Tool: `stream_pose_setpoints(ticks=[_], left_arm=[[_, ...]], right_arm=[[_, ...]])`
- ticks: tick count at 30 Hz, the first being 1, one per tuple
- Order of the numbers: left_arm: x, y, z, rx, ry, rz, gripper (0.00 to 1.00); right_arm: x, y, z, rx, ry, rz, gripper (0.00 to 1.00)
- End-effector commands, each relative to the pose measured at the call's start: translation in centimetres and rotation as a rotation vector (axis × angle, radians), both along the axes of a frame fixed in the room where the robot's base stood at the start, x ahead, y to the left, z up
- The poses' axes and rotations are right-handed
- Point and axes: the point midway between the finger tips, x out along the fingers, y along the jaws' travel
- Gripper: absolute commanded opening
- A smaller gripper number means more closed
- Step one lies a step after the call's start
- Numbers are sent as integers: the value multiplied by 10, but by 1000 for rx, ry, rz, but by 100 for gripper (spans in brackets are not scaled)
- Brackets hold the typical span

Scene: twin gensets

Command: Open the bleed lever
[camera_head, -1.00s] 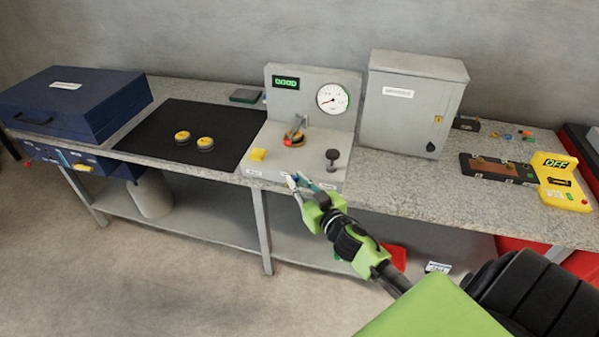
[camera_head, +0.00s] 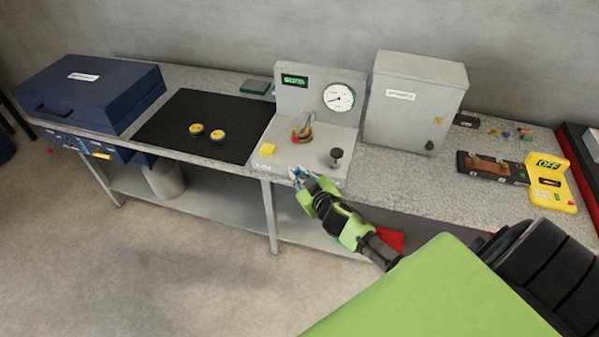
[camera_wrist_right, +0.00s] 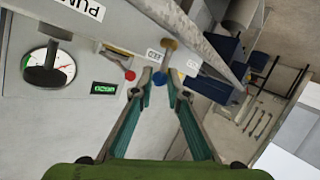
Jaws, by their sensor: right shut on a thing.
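The bleed lever, a short lever with a blue knob (camera_wrist_right: 160,78) and a tan stem, sticks out from the front face of the grey test stand (camera_head: 318,152). My right gripper (camera_head: 301,174) is at the stand's front edge. In the right wrist view its fingertips (camera_wrist_right: 161,82) are on both sides of the blue knob, shut on it. In the head view the fingers mostly hide the lever. My left gripper is not in view.
A grey cabinet (camera_head: 415,100) stands to the right. A black mat (camera_head: 175,125) lies to the left.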

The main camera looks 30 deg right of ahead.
Motion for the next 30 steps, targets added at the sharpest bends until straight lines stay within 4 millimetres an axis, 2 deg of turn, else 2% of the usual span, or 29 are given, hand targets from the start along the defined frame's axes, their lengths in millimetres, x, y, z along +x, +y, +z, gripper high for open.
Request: stream_pose_setpoints(ticks=[7,8,9,20,25,30], left_arm=[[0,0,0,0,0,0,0],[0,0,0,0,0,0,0],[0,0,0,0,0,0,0],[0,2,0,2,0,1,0],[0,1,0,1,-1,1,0],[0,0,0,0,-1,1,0]], right_arm=[[0,0,0,1,-1,0,0],[0,0,0,1,-1,0,19],[0,0,0,1,-1,0,21],[-3,1,1,1,-1,0,21],[-22,4,7,2,-1,1,21],[-55,9,18,3,1,1,21]])
